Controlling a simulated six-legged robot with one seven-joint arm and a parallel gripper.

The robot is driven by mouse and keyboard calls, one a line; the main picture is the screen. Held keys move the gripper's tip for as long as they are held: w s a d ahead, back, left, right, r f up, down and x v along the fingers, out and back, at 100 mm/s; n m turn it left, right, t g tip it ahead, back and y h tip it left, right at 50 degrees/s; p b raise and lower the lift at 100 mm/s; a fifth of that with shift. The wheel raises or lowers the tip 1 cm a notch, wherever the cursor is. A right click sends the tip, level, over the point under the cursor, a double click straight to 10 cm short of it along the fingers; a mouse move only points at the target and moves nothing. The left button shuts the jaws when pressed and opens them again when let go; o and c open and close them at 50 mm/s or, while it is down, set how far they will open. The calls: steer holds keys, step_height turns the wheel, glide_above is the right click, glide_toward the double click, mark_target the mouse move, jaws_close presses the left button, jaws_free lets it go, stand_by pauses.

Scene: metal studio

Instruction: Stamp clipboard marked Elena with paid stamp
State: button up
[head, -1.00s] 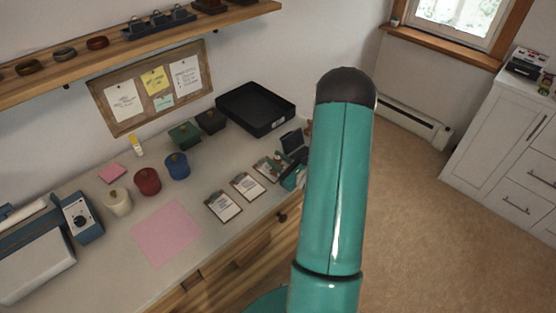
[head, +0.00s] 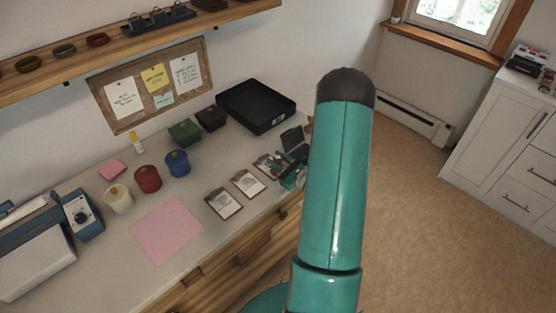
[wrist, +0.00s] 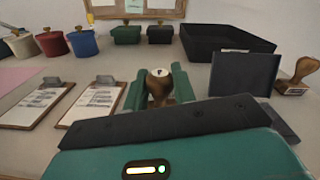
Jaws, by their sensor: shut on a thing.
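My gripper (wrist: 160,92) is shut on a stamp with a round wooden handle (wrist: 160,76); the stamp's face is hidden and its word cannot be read. In the head view my gripper (head: 289,177) is mostly behind my arm, at the desk's right end. Clipboards lie on the desk: the left one (head: 224,203), the middle one (head: 248,183) and a partly covered one (head: 264,165) next to my gripper. Two clipboards, (wrist: 38,103) and (wrist: 94,102), show left of my gripper in the wrist view. I cannot read their names. An open dark ink pad's lid (wrist: 243,74) stands just right.
A second wooden-handled stamp (wrist: 298,76) stands right of the ink pad. A black tray (head: 256,106) and lidded green (head: 184,132) and black (head: 210,119) boxes are behind. Blue, red and cream pots stand left, with a pink sheet (head: 166,230) in front.

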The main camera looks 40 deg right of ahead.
steer(key=shift+r, duration=3.45)
